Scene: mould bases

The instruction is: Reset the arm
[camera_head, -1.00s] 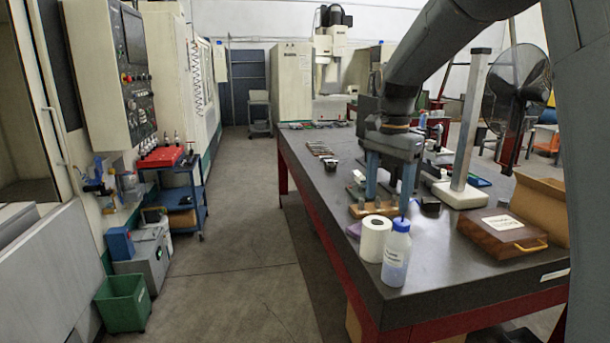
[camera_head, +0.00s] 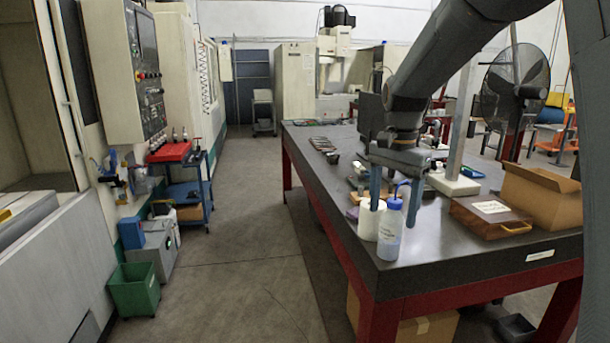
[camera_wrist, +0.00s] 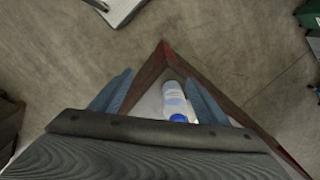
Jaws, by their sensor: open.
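My arm reaches in from the upper right in the head view. My gripper (camera_head: 394,190) points down over the near left corner of the dark workbench (camera_head: 430,259). Its two blue fingers are apart, with nothing seen held between them. In the head view the fingers overlap a white roll (camera_head: 368,224) and a white bottle with a blue cap (camera_head: 390,232). In the wrist view the fingers (camera_wrist: 158,92) are spread, and the bottle (camera_wrist: 174,100) lies between them in the picture, below on the bench corner; I cannot tell the exact gap.
A wooden case (camera_head: 491,216) and an open cardboard box (camera_head: 542,194) are at the bench's right. A white-based post (camera_head: 453,184) and a fan (camera_head: 513,90) stand behind. Left are a blue cart (camera_head: 190,190) and a green bin (camera_head: 134,289). The floor aisle (camera_head: 245,235) is clear.

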